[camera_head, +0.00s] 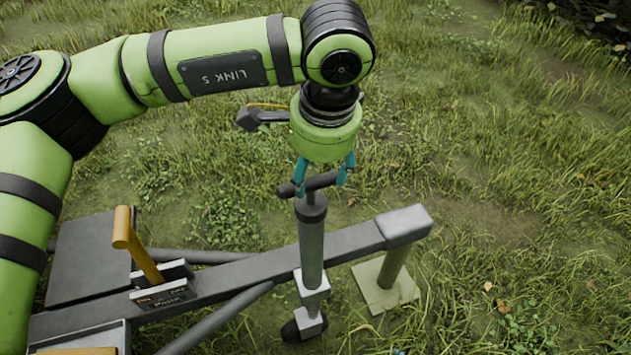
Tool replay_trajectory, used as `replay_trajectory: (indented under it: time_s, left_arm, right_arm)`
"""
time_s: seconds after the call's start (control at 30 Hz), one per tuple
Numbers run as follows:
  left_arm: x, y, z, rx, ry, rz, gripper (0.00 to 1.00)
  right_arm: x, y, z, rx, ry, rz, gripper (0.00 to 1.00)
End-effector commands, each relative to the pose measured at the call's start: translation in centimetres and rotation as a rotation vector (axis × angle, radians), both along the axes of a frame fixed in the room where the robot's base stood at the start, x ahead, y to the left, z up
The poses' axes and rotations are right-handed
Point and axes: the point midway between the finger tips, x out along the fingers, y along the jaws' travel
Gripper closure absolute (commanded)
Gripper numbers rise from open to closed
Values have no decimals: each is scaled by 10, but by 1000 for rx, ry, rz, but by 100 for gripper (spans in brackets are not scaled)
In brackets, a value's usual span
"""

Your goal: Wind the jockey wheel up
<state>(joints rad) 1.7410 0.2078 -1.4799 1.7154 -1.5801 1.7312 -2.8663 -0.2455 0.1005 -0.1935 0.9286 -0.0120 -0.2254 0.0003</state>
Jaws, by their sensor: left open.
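The jockey wheel (311,250) is a grey upright tube clamped to the side of a grey drawbar (245,275). Its small dark wheel (291,330) is at the bottom, by the grass. A dark crank handle (322,181) lies across its top. My left gripper (322,178) points down over the handle, its teal fingers open on either side of it. I cannot tell whether the fingers touch the handle. My right gripper is not in view.
A yellow lever (136,245) stands on the drawbar at the left. A pale post on a square plate (386,285) stands beneath the drawbar's end coupling (404,225). Open grass lies to the right and behind.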

Motion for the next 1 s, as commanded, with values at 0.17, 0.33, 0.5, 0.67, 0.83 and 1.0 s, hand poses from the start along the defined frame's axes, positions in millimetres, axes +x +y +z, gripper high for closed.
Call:
replay_trajectory:
  time_s: [0.17, 0.33, 0.5, 0.67, 0.83, 1.0]
  left_arm:
    - [4, 2, -29, -2, 3, 1, 39]
    - [8, 3, -46, -4, 3, 1, 39]
    - [8, 3, -51, -4, 3, 1, 39]
    - [8, 3, -50, -4, 3, 1, 39]
    - [8, 3, -50, -6, 3, 1, 98]
    - [8, 2, -51, -5, 4, 1, 99]
  right_arm:
    - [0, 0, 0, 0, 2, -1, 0]
    - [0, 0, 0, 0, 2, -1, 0]
    - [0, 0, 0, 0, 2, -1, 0]
    - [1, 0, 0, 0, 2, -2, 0]
    - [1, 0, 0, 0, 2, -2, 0]
    - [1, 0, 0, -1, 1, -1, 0]
